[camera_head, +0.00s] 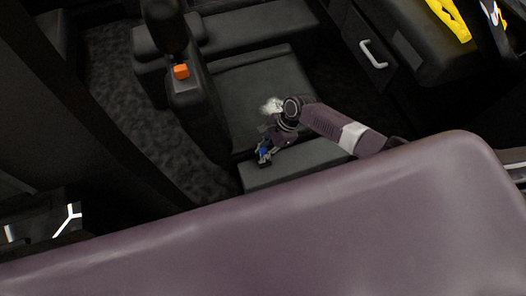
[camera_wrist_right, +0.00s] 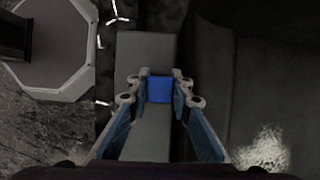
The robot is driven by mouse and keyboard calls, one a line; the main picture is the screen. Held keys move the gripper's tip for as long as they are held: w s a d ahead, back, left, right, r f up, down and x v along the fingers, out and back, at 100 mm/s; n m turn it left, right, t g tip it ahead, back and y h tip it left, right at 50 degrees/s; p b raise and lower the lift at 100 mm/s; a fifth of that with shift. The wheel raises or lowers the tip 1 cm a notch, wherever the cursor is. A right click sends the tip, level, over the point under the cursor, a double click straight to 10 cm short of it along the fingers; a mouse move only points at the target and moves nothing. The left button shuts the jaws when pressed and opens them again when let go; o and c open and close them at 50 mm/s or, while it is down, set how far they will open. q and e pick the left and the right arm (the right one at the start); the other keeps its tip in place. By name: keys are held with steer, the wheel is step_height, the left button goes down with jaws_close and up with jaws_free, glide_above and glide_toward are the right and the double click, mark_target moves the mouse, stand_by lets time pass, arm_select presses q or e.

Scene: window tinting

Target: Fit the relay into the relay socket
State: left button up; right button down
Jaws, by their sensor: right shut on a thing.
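The relay appears as a small blue block (camera_wrist_right: 160,89) between the fingertips of my right gripper in the right wrist view. My right gripper (camera_wrist_right: 160,92) is shut on it, with a finger on each side. In the head view the right gripper (camera_head: 264,154) hangs over the dark seat area, with a bit of blue (camera_head: 263,150) at its tips. The relay's underside is hidden. I cannot make out a relay socket in either view. My left gripper is not in view.
A dark seat cushion (camera_head: 262,85) lies beyond the gripper. A black console (camera_head: 186,95) with an orange block (camera_head: 181,71) stands to its left. A yellow tool (camera_head: 449,18) lies at the upper right, above a drawer handle (camera_head: 373,54). Dark carpet (camera_head: 125,100) is clear at left.

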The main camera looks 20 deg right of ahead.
steer(key=shift+f+b, duration=0.65)
steer(key=shift+f, duration=0.5)
steer(key=c, duration=1.7)
jaws_free()
steer(key=shift+o, duration=0.2)
steer(key=shift+r, duration=0.1)
steer(key=v, duration=1.1)
steer(key=shift+d+r, duration=0.2)
steer(key=shift+r, duration=0.15)
